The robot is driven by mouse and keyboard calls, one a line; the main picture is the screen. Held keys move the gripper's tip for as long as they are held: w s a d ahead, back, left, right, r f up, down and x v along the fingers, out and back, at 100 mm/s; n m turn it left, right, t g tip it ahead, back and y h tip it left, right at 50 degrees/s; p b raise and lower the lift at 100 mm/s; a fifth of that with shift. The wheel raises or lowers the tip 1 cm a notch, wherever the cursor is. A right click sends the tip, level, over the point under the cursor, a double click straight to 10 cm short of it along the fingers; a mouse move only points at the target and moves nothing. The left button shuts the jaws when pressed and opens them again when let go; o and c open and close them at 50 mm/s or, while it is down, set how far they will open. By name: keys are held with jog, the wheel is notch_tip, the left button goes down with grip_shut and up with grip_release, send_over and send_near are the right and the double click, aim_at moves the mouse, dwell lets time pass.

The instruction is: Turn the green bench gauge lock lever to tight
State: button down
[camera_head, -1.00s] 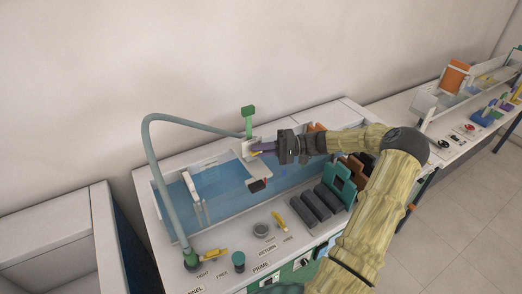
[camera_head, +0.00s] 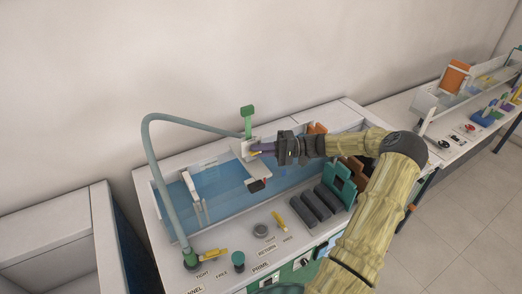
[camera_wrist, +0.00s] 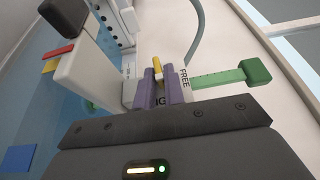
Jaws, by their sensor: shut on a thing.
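The gauge with the green block (camera_head: 248,110) on a green arm stands at the back of the water tank. The green arm also shows in the wrist view (camera_wrist: 225,78), right of my fingers. The small yellow lever (camera_wrist: 158,68) sits between my gripper's purple fingers (camera_wrist: 160,86). My gripper (camera_head: 262,150) is shut on the lever, reaching in from the right. A "FREE" label shows right of the fingers; a partly covered label reading "IG" lies below them. The lever's base is hidden by the fingers.
A blue-green hose (camera_head: 150,150) arches over the tank's left end to the gauge. The front panel holds another yellow lever (camera_head: 213,254), a green knob (camera_head: 238,260) and dark blocks (camera_head: 318,206). A second bench (camera_head: 470,110) stands at the right.

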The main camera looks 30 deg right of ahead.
jog(key=shift+d+f, duration=0.1)
jog(key=c, duration=1.6)
grip_release()
jog(key=shift+o, duration=0.2)
jog(key=b+v, duration=0.3)
jog(key=v, duration=0.9)
